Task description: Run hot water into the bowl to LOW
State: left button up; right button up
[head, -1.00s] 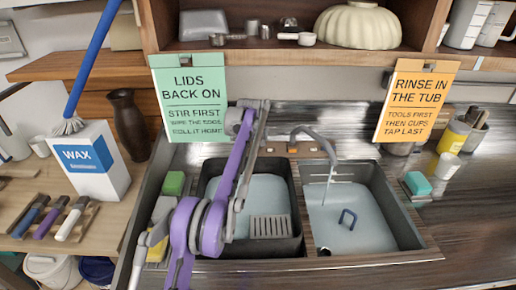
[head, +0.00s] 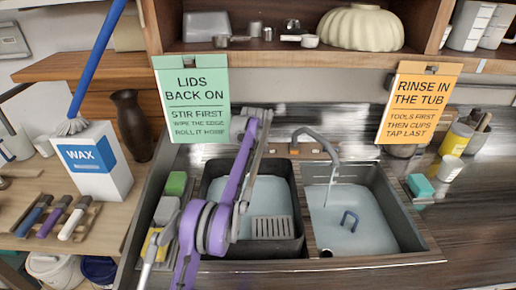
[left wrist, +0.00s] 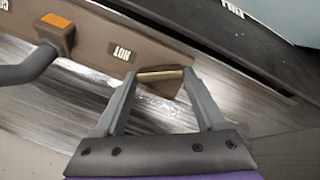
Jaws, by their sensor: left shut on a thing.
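My left gripper (left wrist: 160,82) is shut on a small brass-coloured bar (left wrist: 160,75) beside the HOT label (left wrist: 122,51) on the tap panel. In the head view, my purple left arm hides the gripper. A grey curved spout (head: 322,143) stands behind the sink and hangs over the right basin (head: 378,190). A thin line drops from the spout, but I cannot tell whether it is running water. A cream fluted bowl (head: 360,28) sits on the shelf. My right gripper is out of view.
The left basin (head: 209,180) holds a grey slotted grate (head: 271,227). Green and orange signs hang from the shelf edge (head: 300,57). Sponges (head: 176,183) line the sink's left edge. A wax box (head: 93,160) stands at left. The right counter (head: 470,230) is mostly clear.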

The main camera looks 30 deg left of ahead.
pick_arm(q)
jog(key=shift+c, duration=1)
jog(key=shift+w+r+m+p, duration=0.1)
jog(key=shift+r+m+p, duration=0.1)
jog(key=shift+m+p, duration=0.6)
jog(key=shift+d+m+g, duration=0.1)
jog(key=shift+m+g, duration=0.2)
jog(key=shift+m, duration=0.7)
jog(key=shift+f+m+y+p, duration=0.1)
jog(key=shift+m+y+p, duration=0.2)
jog(key=shift+m+p, duration=0.35)
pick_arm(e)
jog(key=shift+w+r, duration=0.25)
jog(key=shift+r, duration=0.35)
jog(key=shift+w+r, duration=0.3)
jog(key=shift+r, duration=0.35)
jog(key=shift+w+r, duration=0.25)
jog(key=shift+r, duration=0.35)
pick_arm(q)
jog(key=shift+m, duration=0.35)
jog(key=o, duration=1.3)
